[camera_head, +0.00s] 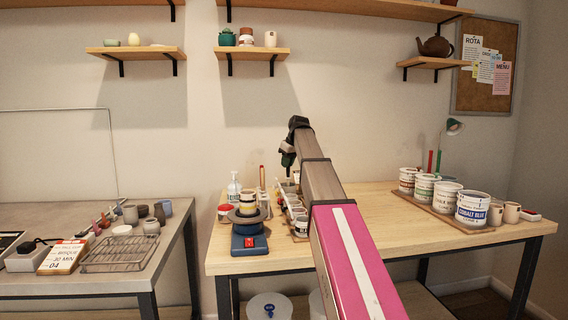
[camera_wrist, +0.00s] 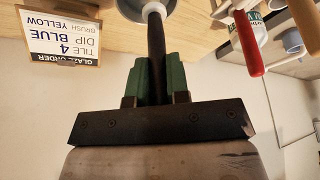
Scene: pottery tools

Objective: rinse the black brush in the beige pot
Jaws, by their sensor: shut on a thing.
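My gripper (camera_head: 288,160) is above the middle of the wooden workbench in the head view, over a row of small pots. In the wrist view its green fingers (camera_wrist: 155,82) are shut on a dark handle, the black brush (camera_wrist: 156,45). The brush runs away from the fingers to a pale round pot (camera_wrist: 133,6) at the top edge. Its far end is hidden there, so I cannot tell whether the tip is inside the pot or in front of it. I cannot tell for sure which pot is the beige one.
A blue scale (camera_head: 249,240) stands left of the pots. Labelled glaze buckets (camera_head: 472,208) stand at the right. The bench between is partly behind my arm.

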